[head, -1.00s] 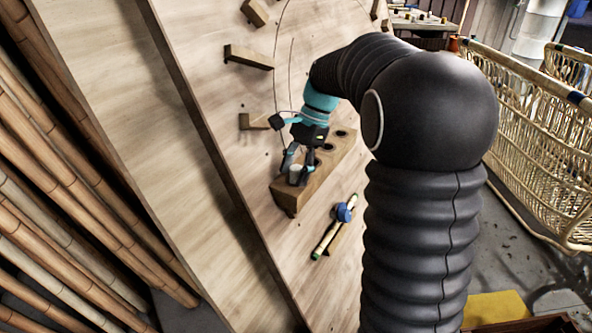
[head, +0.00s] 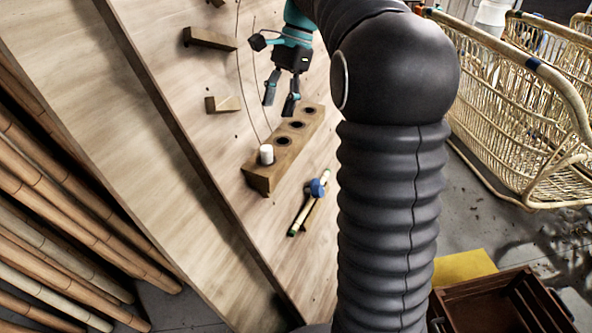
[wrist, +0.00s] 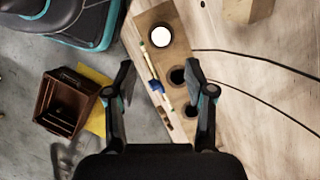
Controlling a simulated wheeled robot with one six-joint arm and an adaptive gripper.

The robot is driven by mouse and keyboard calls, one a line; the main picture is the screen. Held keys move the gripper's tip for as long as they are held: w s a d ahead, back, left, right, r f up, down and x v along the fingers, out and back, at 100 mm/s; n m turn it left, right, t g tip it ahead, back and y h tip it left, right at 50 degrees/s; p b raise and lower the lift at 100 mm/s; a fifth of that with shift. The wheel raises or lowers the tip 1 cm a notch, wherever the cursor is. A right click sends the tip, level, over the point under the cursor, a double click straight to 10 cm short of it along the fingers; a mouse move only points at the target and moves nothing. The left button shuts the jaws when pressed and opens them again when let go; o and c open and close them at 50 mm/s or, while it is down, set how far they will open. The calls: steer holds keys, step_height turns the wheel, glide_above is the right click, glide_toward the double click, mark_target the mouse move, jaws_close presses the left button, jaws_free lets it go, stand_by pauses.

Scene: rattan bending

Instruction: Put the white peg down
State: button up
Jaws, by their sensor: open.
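The white peg (head: 266,154) stands upright at the near-left end of the wooden block (head: 262,178), which is fixed to the wooden board and has several dark holes. In the wrist view the peg (wrist: 161,37) shows as a white disc in the end hole of the block (wrist: 150,20). My gripper (head: 279,108) is open and empty, above the block and apart from the peg. In the wrist view its two fingers (wrist: 158,82) stand wide apart with nothing between them.
Wooden pegs such as this one (head: 208,39) jut from the board (head: 140,110). A stick with a blue fitting (head: 317,188) is on the board below the block. A brown crate (head: 500,305), a yellow piece (head: 463,267) and rattan frames (head: 530,120) are at right. Bamboo poles (head: 60,220) stand at left.

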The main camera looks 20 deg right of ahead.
steer(key=s+a+n+t+h, duration=0.35)
steer(key=s+n, duration=0.35)
steer(key=s, duration=0.7)
steer(key=s+f+n+t, duration=0.3)
steer(key=s+f+n, duration=0.3)
steer(key=s, duration=0.6)
step_height(320, 180, down, 2)
steer(key=shift+a+f+n+t+h, duration=0.1)
steer(key=shift+a+n+t+h, duration=0.15)
steer(key=shift+n+t+h, duration=0.1)
